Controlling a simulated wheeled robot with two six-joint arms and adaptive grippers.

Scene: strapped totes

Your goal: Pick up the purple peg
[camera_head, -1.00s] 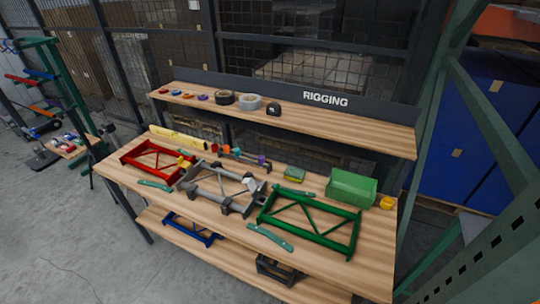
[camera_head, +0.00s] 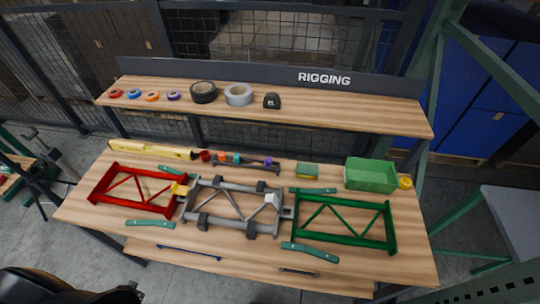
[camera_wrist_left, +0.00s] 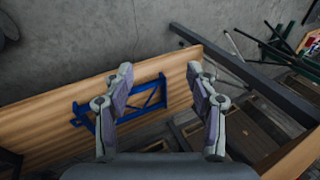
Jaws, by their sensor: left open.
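The purple peg (camera_head: 268,161) is small and stands at the right end of a dark strip (camera_head: 248,166) near the back of the workbench. Red, orange and teal pegs stand to its left along the same strip. My left gripper (camera_wrist_left: 159,70) is open and empty in the left wrist view. Below it are a wooden board edge and a blue frame (camera_wrist_left: 125,105), and no peg shows between its fingers. Neither gripper shows clearly in the head view.
The workbench (camera_head: 85,213) holds a red frame (camera_head: 135,203), a grey frame (camera_head: 232,228), a green frame (camera_head: 343,239), several teal straps and a green bin (camera_head: 370,175). Above its back edge, a shelf (camera_head: 340,118) carries tape rolls and a black tape measure (camera_head: 271,100).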

